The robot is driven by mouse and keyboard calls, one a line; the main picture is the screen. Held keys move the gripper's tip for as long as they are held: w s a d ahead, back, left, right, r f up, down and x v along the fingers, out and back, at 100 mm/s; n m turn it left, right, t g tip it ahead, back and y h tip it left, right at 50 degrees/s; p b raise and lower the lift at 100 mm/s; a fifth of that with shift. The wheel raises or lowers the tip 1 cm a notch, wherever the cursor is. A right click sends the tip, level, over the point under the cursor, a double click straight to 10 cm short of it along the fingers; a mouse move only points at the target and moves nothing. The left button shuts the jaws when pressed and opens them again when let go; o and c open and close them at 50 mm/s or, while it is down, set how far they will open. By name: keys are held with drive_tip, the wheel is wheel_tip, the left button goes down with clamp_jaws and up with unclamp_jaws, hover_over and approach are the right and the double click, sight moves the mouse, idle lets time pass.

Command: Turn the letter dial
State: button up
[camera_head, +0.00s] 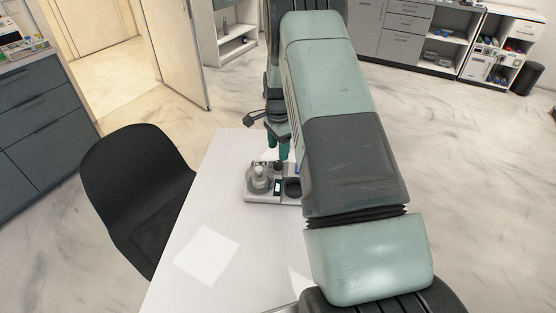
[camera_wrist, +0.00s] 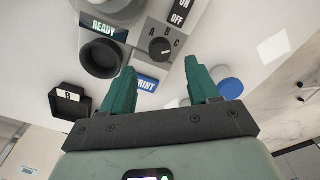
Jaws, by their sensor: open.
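My gripper (camera_wrist: 160,68) has two teal fingers, spread apart and empty, on either side of the dial in that view. The fingertips appear apart from the knob, but their height above it is unclear. In the head view my gripper (camera_head: 278,148) hangs over the device (camera_head: 262,198), and my arm hides the device's right part; the dial cannot be made out there.
Near the dial are a READY display (camera_wrist: 103,28), an ON/OFF label (camera_wrist: 180,12), a round dark-rimmed part (camera_wrist: 101,58) and a blue PRINT label (camera_wrist: 147,83). A blue round piece (camera_wrist: 230,88) and a black holder marked B (camera_wrist: 70,100) lie nearby. The white table (camera_head: 205,215) is clear in front; a black chair (camera_head: 135,185) stands left.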

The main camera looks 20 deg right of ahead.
sight(278, 163)
wheel_tip(278, 163, down, 6)
drive_tip(key=shift+r, duration=0.1)
drive_tip(key=c, duration=1)
